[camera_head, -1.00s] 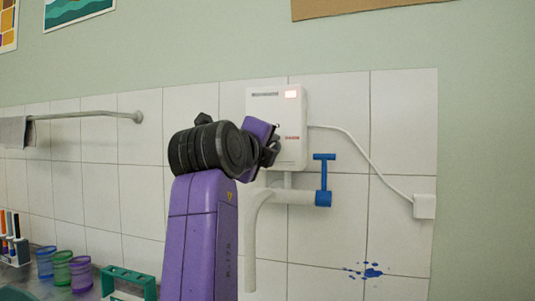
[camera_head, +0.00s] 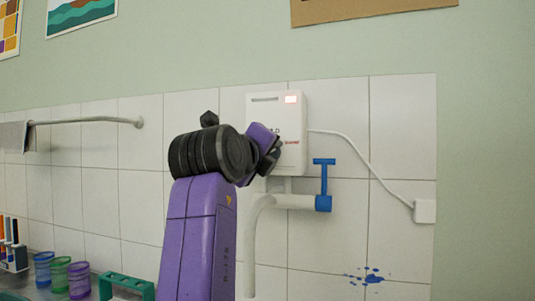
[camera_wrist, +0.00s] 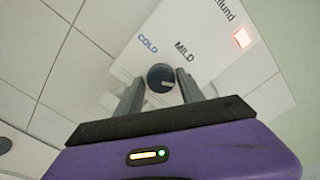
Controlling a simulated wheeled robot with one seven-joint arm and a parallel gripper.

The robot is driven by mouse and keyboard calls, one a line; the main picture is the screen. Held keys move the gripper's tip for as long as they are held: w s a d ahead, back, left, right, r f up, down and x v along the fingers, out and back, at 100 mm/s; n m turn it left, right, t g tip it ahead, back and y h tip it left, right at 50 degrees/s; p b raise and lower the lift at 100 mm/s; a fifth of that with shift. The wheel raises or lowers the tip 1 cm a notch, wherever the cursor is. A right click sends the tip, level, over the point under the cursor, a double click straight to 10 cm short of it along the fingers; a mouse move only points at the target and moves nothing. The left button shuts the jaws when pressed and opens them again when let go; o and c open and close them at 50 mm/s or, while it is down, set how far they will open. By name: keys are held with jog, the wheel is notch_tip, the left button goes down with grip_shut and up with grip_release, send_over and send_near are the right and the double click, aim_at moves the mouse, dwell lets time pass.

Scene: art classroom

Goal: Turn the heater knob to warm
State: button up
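The white heater (camera_head: 268,108) is mounted on the tiled wall, with a lit red display at its upper right. In the wrist view its panel (camera_wrist: 207,55) appears tilted, with COLD and MILD printed near the round dark knob (camera_wrist: 161,77). A pale mark shows on the knob's lower right part. My gripper (camera_wrist: 159,80) is open, its two grey fingers on either side of the knob. A narrow gap seems to show at the left finger; contact is unclear. In the head view my purple gripper hides the knob. No WARM label is readable.
A white pipe with a blue T-handled valve (camera_head: 323,185) runs below the heater. A white cable (camera_head: 365,160) goes to a wall socket (camera_head: 425,211) at right. A towel rail (camera_head: 85,120), coloured cups and a green rack (camera_head: 127,287) are at left.

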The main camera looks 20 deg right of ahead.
jog(key=shift+o, duration=0.9)
jog(key=v, duration=0.7)
jog(key=shift+s+a, duration=0.25)
jog(key=shift+s, duration=0.05)
